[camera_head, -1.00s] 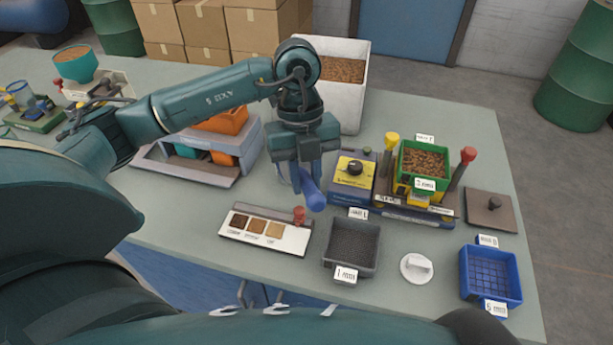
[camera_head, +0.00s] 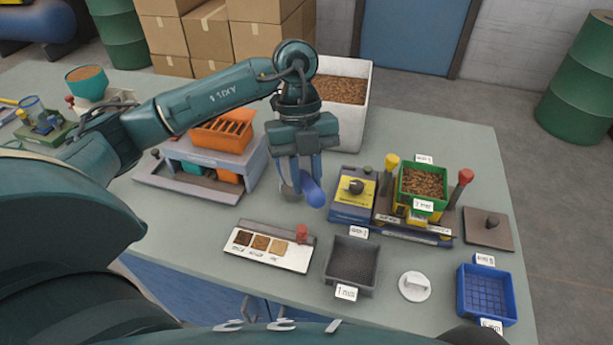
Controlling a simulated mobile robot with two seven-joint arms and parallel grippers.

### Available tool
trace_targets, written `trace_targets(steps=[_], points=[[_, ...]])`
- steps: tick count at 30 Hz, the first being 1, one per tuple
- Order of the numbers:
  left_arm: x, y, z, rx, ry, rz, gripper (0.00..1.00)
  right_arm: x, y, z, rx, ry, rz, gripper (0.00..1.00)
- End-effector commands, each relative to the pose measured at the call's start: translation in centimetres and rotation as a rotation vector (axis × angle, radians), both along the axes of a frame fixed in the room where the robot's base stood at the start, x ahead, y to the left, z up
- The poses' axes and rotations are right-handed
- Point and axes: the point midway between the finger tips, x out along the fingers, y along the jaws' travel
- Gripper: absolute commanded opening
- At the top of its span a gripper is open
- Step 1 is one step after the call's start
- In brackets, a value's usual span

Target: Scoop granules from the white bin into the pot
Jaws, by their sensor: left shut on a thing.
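The white bin (camera_head: 353,125) stands at the back of the table, filled with brown granules (camera_head: 340,89). My left gripper (camera_head: 305,175) points down in front of the bin and is shut on a scoop with a blue handle (camera_head: 314,193). A greyish part of the scoop (camera_head: 287,189) shows left of the handle; I cannot tell whether it holds granules. The scoop is over the table, outside the bin. I cannot tell for sure which vessel is the pot. My right gripper is not in view.
A yellow-topped blue device (camera_head: 356,190) and a green sieve of granules (camera_head: 424,184) stand to the right. In front are a sample board (camera_head: 268,246), a grey sieve (camera_head: 352,262) and a blue sieve (camera_head: 487,293). A grey rack (camera_head: 200,165) with orange trays is left.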

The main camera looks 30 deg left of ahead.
Motion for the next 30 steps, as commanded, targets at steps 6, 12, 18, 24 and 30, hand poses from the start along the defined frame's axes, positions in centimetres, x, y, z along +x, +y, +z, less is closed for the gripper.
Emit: trace_targets(steps=[6,12,18,24,30], points=[[0.0,-0.1,1.8,0.218,-0.226,-0.005,0.00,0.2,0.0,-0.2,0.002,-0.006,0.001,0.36],[0.0,0.0,2.2,0.256,-0.259,0.001,0.00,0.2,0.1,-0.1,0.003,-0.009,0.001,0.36],[0.1,0.0,2.0,0.256,-0.259,0.002,0.00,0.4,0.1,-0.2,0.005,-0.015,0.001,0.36],[0.1,-0.1,1.3,0.266,-0.273,0.000,0.00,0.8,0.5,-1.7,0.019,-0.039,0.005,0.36],[0.0,-0.1,1.7,0.278,-0.282,0.001,0.00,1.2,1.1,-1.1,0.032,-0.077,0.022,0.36]])
